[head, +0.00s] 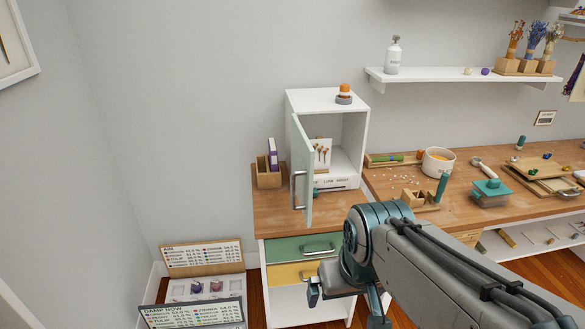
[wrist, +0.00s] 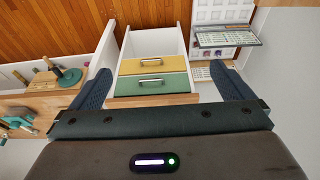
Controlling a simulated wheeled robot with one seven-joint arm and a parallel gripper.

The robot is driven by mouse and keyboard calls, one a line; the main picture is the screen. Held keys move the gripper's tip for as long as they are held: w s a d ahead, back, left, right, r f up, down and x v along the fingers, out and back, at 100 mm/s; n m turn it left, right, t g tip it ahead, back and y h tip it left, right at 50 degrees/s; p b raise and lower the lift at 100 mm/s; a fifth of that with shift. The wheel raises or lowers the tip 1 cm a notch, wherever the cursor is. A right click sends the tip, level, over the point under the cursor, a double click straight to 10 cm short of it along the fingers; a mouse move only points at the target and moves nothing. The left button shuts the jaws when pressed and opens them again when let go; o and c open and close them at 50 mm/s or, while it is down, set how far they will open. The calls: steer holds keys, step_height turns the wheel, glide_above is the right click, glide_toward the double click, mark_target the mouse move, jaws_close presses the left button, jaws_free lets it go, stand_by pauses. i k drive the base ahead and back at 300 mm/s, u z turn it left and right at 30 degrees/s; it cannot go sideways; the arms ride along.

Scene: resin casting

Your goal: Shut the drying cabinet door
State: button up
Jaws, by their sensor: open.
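The drying cabinet (head: 351,125) is a white box on the left end of the wooden worktop in the head view. Its pale door (head: 303,165) stands open, hinged on the left and swung out toward me. The door's metal handle (head: 298,189) is on its outer face, facing left. A card with a dried-flower picture shows inside. My gripper (head: 346,303) is open and empty, below and to the right of the door, in front of the drawers and apart from the door. In the wrist view my gripper (wrist: 163,85) has its fingers wide apart; the door does not show there.
Below the worktop are a green drawer (head: 301,249) and a yellow drawer (head: 293,272), both with handles. A wooden holder (head: 268,175) stands left of the door. An orange-topped item (head: 344,93) sits on the cabinet. Data boards (head: 202,257) stand at lower left.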

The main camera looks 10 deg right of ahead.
mark_target(302, 154)
steer(key=k, duration=0.55)
steer(key=z, duration=0.3)
steer(key=i, duration=1.5)
steer(key=z, duration=0.15)
